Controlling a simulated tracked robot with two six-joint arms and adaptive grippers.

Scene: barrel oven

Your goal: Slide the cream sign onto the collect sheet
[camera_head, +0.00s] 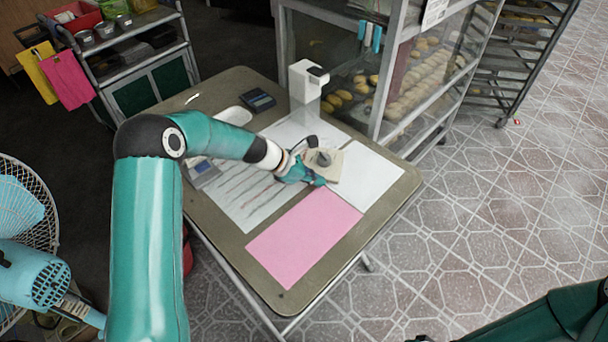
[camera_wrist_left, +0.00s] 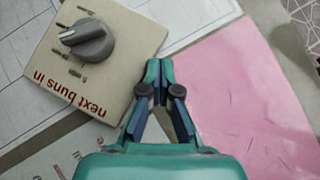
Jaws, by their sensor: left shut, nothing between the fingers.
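The cream sign (camera_head: 335,167) with a grey knob lies flat on the table, over white paper near the far end of the pink sheet (camera_head: 304,238). In the left wrist view the sign (camera_wrist_left: 111,22) carries the red words "next buns in". My left gripper (camera_head: 320,182) is shut and empty, low at the sign's near edge. In the left wrist view its fingertips (camera_wrist_left: 157,66) are just beside that edge; whether they touch it I cannot tell. A blank white sheet (camera_head: 370,178) lies right of the sign. No collect label is readable.
A white post-shaped device (camera_head: 305,85) stands behind the sign. A lined sheet (camera_head: 243,197) lies to the left, with a dark calculator-like device (camera_head: 258,101) farther back. A glass-sided cabinet of buns (camera_head: 410,75) stands close behind the table (camera_head: 227,86).

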